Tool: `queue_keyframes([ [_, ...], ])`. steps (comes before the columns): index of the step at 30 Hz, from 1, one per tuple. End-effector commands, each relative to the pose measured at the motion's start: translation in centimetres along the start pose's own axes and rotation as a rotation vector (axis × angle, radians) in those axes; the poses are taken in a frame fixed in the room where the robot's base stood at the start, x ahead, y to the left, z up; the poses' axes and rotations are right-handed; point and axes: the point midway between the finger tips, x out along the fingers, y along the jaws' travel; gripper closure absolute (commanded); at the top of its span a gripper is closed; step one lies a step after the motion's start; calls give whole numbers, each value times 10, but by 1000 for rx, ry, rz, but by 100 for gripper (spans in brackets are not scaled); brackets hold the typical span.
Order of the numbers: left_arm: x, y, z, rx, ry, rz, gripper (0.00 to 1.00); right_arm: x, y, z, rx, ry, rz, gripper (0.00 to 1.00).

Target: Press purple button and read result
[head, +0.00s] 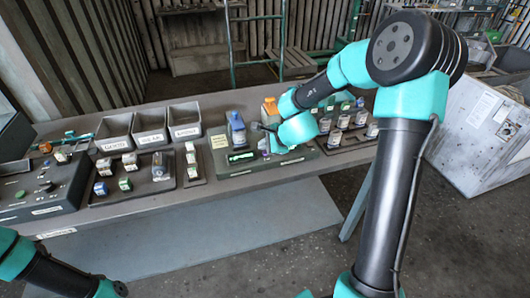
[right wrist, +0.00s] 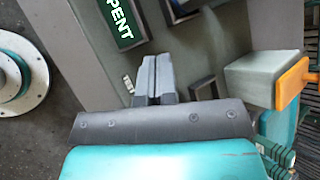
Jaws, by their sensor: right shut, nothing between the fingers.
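My right gripper (head: 262,127) is over the green-grey station on the table, beside a blue bottle (head: 236,129). In the right wrist view its fingers (right wrist: 156,78) are shut together with nothing between them. A small purplish patch (head: 264,144) shows just below the gripper in the head view; it is too small to tell whether it is the purple button. A green display (head: 241,157) is lit at the station's front left. In the right wrist view the display (right wrist: 122,22) shows "PENT", its start cut off. My left arm shows at the lower left, its gripper out of frame.
An orange-topped block (head: 270,106) stands behind the gripper; its grey body and orange part (right wrist: 292,84) are close right in the wrist view. Several bottles (head: 335,138) stand to the right. Grey bins (head: 150,127) and small blocks are to the left.

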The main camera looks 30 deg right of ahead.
Motion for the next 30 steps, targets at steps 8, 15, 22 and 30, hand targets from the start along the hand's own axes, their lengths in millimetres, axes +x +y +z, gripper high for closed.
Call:
queue_keyframes([
  [8,0,0,0,0,0,0,57,-3,-2,2,0,1,-1,100],
  [15,0,0,0,0,0,0,57,-5,-4,3,-1,0,-1,100],
  [22,0,0,0,0,0,0,57,-16,-12,12,-3,-1,-1,100],
  [30,0,0,0,0,0,0,57,-31,-23,23,-4,-1,-2,100],
])
